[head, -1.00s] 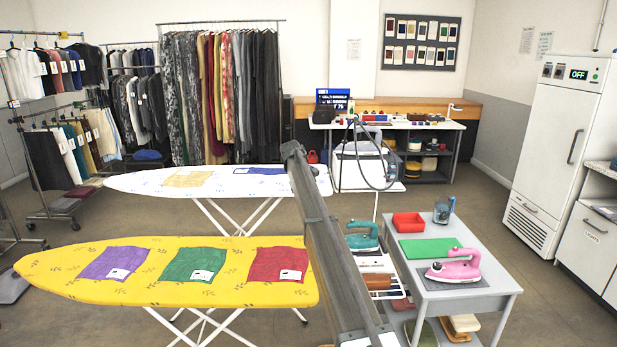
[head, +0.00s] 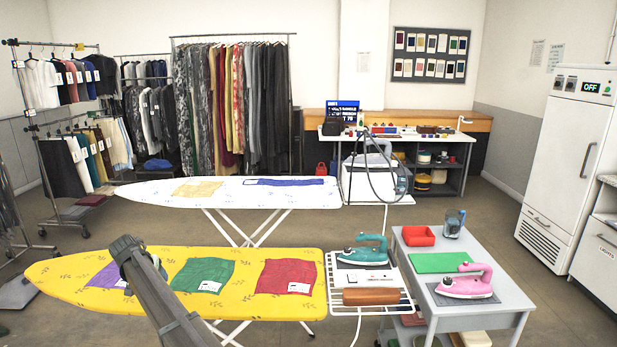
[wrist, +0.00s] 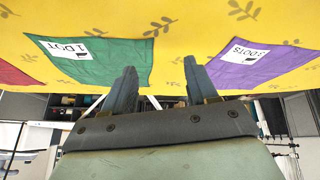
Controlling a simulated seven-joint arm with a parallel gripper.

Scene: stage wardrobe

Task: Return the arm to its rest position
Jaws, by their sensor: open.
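My arm (head: 165,295) reaches up from the bottom edge in the head view, across the left part of the yellow ironing board (head: 60,282). It covers part of the purple cloth. My gripper (wrist: 161,88) shows in the wrist view with its two fingers spread apart and nothing between them. In that view the yellow board fills the top, with the green cloth (wrist: 112,62) marked "1 DOT" to the left and the purple cloth (wrist: 240,62) to the right. My fingers look apart from both cloths.
A red cloth (head: 287,277) lies on the yellow board. A teal iron (head: 363,250) stands on the rack at its right end. A pink iron (head: 466,281) rests on the grey cart (head: 500,306). A white board (head: 140,193) stands behind. Floor is open beyond the cart.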

